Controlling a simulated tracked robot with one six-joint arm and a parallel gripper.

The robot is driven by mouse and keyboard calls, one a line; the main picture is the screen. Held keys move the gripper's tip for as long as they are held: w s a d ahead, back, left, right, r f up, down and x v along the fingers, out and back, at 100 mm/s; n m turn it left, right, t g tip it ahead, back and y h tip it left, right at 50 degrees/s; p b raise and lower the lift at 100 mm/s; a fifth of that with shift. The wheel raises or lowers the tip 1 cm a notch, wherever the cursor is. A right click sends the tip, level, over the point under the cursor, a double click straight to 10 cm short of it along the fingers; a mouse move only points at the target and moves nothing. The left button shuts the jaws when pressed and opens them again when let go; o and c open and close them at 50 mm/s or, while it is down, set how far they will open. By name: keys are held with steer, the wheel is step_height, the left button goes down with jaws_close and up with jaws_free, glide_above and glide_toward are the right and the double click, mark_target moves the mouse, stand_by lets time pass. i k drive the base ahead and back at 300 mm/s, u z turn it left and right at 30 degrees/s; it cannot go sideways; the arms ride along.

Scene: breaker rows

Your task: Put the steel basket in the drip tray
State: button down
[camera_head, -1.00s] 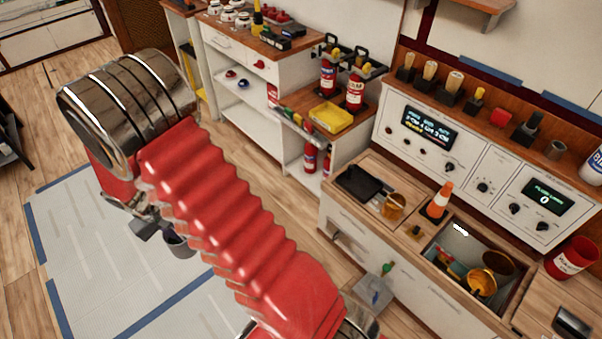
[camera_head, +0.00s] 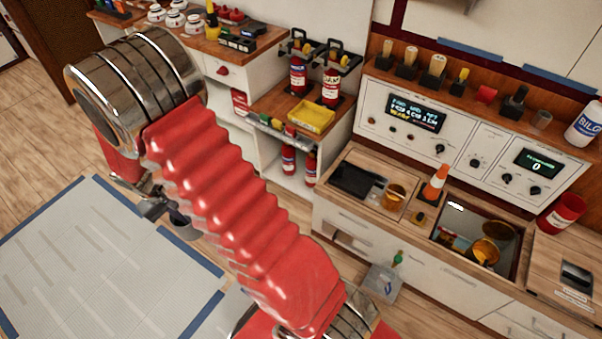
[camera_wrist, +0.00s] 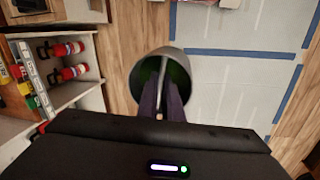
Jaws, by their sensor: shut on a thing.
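The steel basket (camera_wrist: 184,66) is a grey, round, cup-like vessel in the wrist view. My gripper (camera_wrist: 160,108) is shut on it, with its dark fingers reaching into the basket's mouth. In the head view the gripper (camera_head: 158,208) is below my arm's wrist, and the basket (camera_head: 186,231) is a small dark shape largely hidden by my red arm. It hangs above the floor. I cannot tell for sure which thing is the drip tray: a yellow tray (camera_head: 311,116) sits on the wooden counter, and a black shallow tray (camera_head: 352,180) on the nearer worktop.
Fire extinguishers (camera_head: 332,86) stand beside the yellow tray. An orange cone (camera_head: 435,184) and an amber cup (camera_head: 394,197) stand by an open sink (camera_head: 455,237). A grey box (camera_head: 381,283) is low before the cabinet. The taped floor mat (camera_head: 90,260) is clear.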

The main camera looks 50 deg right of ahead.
mark_target(352, 181)
steer(key=z, duration=0.1)
steer(key=i, duration=0.45)
steer(key=z, duration=0.85)
steer(key=i, duration=0.55)
steer(key=z, duration=0.45)
steer(key=k, duration=0.9)
steer(key=z, duration=0.15)
steer(key=i, duration=0.75)
